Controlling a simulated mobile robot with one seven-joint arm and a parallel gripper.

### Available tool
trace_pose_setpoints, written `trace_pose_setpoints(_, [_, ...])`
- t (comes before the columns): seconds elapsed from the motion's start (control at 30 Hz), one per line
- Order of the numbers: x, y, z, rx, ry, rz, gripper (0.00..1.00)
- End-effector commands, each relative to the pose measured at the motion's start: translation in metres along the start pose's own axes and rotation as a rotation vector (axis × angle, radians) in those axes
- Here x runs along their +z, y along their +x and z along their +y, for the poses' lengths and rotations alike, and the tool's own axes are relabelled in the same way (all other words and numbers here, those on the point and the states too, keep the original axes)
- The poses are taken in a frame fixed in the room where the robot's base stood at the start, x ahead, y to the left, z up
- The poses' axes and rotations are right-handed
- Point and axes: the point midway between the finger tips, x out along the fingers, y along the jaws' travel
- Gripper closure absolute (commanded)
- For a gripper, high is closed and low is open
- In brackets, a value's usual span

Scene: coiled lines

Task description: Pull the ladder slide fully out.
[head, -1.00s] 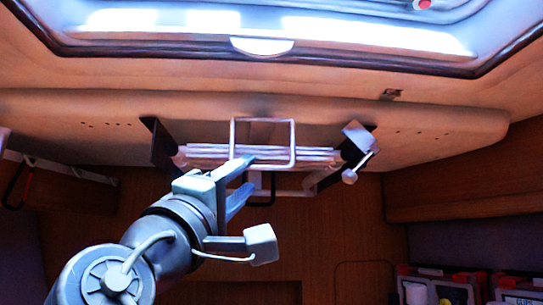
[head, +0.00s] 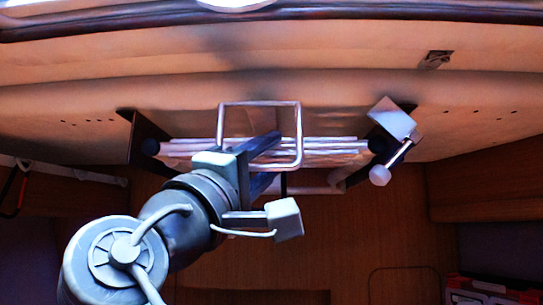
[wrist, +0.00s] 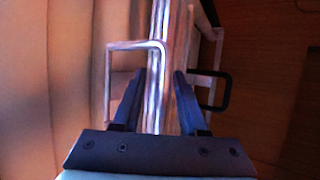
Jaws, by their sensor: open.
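The ladder slide shows as a bundle of pale metal bars (head: 335,145) slung under the overhead panel between two dark brackets. A square metal loop (head: 260,104) stands across the bars; it also shows in the wrist view (wrist: 135,45). My gripper (head: 277,154) is open at the loop, one finger above the other. In the wrist view my gripper (wrist: 158,74) has its fingers on either side of the bars (wrist: 158,50), with a gap at the right finger. Whether either finger touches the bars or loop I cannot tell.
A lever with a white knob (head: 380,176) and a grey plate (head: 391,118) sit at the right bracket. A black loop handle (wrist: 220,90) is right of the fingers in the wrist view. Boxes (head: 490,291) stand at the lower right.

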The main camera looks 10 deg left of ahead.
Motion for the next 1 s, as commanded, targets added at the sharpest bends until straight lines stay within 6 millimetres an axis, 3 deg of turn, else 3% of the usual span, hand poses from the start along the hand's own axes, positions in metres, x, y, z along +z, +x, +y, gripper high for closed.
trace_pose_setpoints(0.03, [0.0000,0.0000,0.0000,0.000,0.000,0.000,0.63])
trace_pose_setpoints(0.23, [0.0002,0.0002,-0.0005,-0.001,0.000,0.000,0.99])
trace_pose_setpoints(1.0, [0.0015,0.0010,-0.0029,-0.006,-0.002,-0.004,1.00])
